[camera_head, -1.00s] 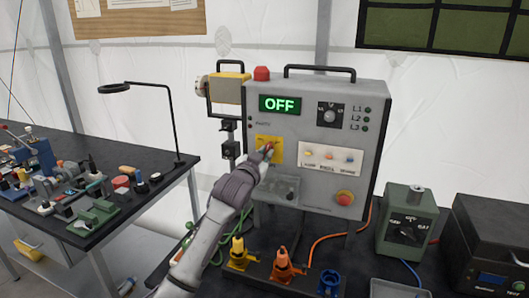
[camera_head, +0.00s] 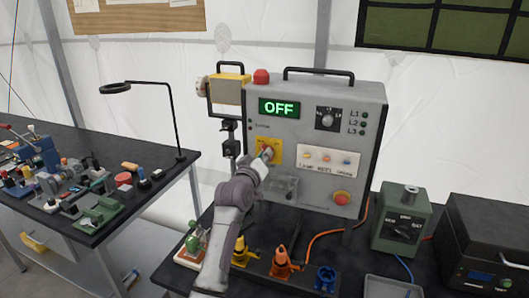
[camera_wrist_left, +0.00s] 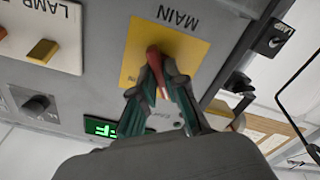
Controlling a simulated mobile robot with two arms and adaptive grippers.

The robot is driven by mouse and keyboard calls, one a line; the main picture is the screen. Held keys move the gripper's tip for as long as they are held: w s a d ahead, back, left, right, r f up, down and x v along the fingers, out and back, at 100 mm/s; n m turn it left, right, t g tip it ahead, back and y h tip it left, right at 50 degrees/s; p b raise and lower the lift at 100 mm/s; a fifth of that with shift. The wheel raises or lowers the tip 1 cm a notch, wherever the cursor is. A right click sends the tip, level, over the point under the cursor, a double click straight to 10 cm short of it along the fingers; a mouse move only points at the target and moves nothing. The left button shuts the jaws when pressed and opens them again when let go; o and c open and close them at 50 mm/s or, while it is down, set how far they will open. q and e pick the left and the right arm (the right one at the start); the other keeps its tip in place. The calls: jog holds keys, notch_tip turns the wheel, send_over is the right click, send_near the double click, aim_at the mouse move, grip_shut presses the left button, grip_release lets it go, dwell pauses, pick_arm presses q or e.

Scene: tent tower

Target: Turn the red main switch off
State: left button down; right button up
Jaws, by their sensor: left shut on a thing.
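The grey control box (camera_head: 372,130) stands on the dark bench, and its green display (camera_head: 279,107) reads OFF. The yellow plate (camera_head: 276,146) of the main switch is on the box's front, at the lower left of the display. In the left wrist view the plate (camera_wrist_left: 190,47) is marked MAIN, and the red switch handle (camera_wrist_left: 154,56) shows between my fingers. My left gripper (camera_head: 266,153) is at the switch; in the wrist view the gripper (camera_wrist_left: 160,85) is shut on the red handle. The handle is mostly hidden in the head view. My right gripper is not in view.
On the box are a black rotary knob (camera_head: 328,117), a panel of small switches (camera_head: 330,159) and a red push button (camera_head: 342,198). Yellow, orange and blue connectors (camera_head: 282,262) stand on the bench below. A green unit (camera_head: 402,218) stands at right.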

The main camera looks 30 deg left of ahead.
pick_arm(q)
jog(key=shift+n+p, duration=0.45)
jog(key=shift+n, duration=0.55)
jog(key=c, duration=1.2)
grip_release()
jog(key=shift+s, duration=0.1)
jog(key=v, duration=1.1)
jog(key=shift+s+d, duration=0.2)
jog(key=shift+s, duration=0.2)
